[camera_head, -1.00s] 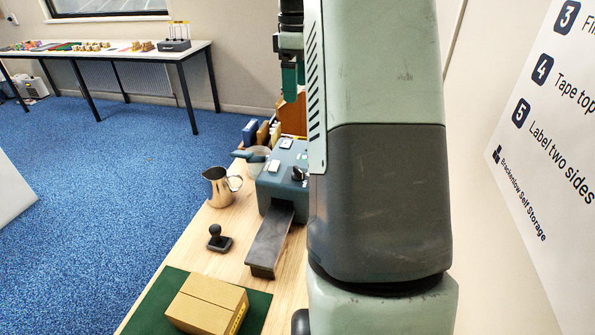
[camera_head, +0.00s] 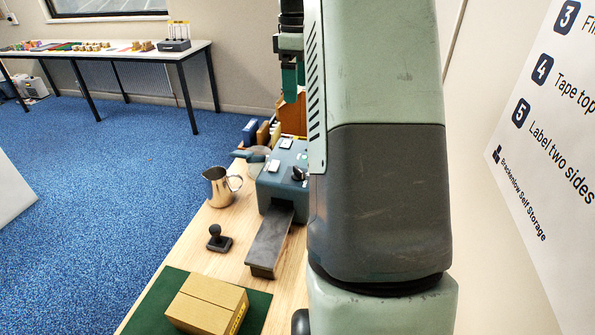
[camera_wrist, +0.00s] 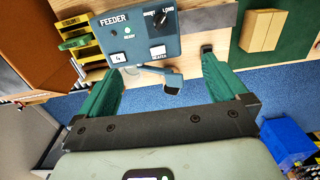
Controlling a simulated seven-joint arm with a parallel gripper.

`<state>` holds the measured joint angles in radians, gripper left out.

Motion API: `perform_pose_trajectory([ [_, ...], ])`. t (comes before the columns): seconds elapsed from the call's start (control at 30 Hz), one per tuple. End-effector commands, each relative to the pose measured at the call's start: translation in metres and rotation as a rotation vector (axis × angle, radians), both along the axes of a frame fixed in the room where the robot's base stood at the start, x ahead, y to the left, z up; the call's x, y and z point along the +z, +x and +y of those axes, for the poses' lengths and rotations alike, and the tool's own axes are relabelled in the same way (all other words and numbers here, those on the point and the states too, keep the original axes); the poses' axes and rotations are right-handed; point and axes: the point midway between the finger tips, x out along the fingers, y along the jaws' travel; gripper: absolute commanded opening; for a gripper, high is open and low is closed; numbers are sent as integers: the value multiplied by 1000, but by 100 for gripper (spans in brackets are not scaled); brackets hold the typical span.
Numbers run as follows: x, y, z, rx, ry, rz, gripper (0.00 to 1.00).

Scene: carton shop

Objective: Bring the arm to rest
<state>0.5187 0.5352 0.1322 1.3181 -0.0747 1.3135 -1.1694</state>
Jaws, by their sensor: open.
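My gripper shows in the wrist view (camera_wrist: 161,64) with its two green fingers spread wide apart and nothing between them. In the head view only part of it (camera_head: 291,82) shows at the top, beside my large arm link, above the far end of the bench. In the wrist view the blue-grey feeder box (camera_wrist: 140,37) lies beyond the fingertips, with a dial and small labels on its face. The feeder also shows in the head view (camera_head: 283,165), partly hidden behind my arm.
A closed carton (camera_head: 208,303) sits on a green mat (camera_head: 152,308) at the bench's near end. A black stamp (camera_head: 218,240) and a metal jug (camera_head: 220,187) stand left of the feeder. A blue crate (camera_wrist: 287,139) shows at lower right. My arm hides the bench's right side.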

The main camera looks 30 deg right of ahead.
Motion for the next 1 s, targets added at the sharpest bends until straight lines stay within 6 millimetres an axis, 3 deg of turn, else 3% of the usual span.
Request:
perform_pose_trajectory([
  [0.3, 61, 2, 0, 0, -2, -5, 100],
  [0.5, 85, 2, 0, 0, -1, -2, 100],
  [1.0, 89, 2, 0, 0, 1, 1, 100],
])
